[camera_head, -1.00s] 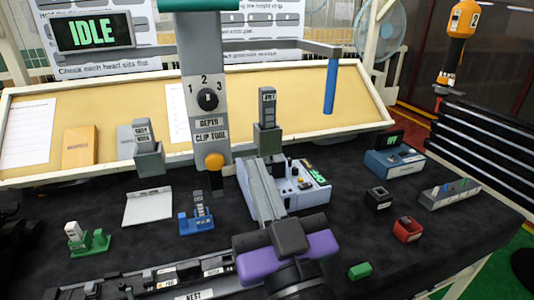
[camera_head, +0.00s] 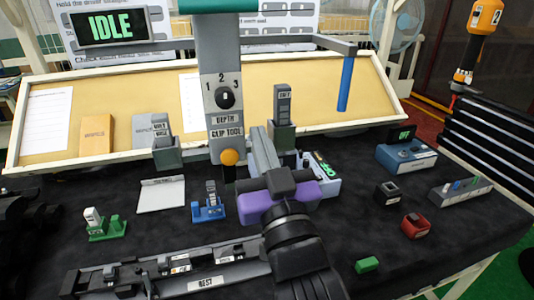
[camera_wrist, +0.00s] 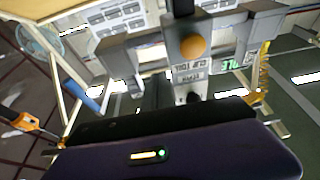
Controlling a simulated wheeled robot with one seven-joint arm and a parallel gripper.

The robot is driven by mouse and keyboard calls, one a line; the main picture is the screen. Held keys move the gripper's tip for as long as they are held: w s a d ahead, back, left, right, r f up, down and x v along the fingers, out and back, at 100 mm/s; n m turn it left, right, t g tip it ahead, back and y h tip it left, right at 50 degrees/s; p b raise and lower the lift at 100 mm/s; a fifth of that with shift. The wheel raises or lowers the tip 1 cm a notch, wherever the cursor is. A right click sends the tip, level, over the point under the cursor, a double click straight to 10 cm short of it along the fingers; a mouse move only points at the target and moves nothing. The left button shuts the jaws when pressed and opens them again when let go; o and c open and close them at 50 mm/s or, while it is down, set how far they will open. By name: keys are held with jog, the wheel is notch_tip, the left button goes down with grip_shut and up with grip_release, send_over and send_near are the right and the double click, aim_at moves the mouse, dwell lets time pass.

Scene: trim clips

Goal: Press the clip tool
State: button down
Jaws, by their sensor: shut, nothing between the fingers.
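The clip tool (camera_head: 219,85) is a grey upright column with a depth dial (camera_head: 225,98) marked 1, 2, 3 and a label. An orange ball knob (camera_head: 229,157) sits low on its front. In the wrist view the knob (camera_wrist: 193,46) shows above centre, with the column's label inverted below it. My gripper (camera_head: 257,132) has a purple body and long grey fingers that reach away toward the board. The fingers are shut and empty, to the right of the knob. I cannot tell whether they touch anything. The sign (camera_head: 110,27) reads IDLE.
Left of the column stands a grey holder (camera_head: 167,158); right stands another (camera_head: 283,135). A blue fixture (camera_head: 208,212), a green fixture (camera_head: 107,230) and a nest rail (camera_head: 205,283) lie in front. My arm partly hides a white-and-blue control box (camera_head: 322,186). A blue handle (camera_head: 344,84) hangs at right.

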jog(key=w+f, duration=0.1)
jog(key=w+f+p, duration=0.1)
jog(key=f, duration=0.1)
jog(key=shift+w+a, duration=0.3)
jog(key=shift+a, duration=0.1)
jog(key=shift+f, duration=0.15)
notch_tip(320, 180, down, 22)
jog(key=b, duration=2.1)
notch_tip(320, 180, up, 5)
jog(key=p, duration=0.3)
jog(key=b+v, duration=0.1)
jog(key=v, duration=0.9)
jog(key=shift+b, duration=0.35)
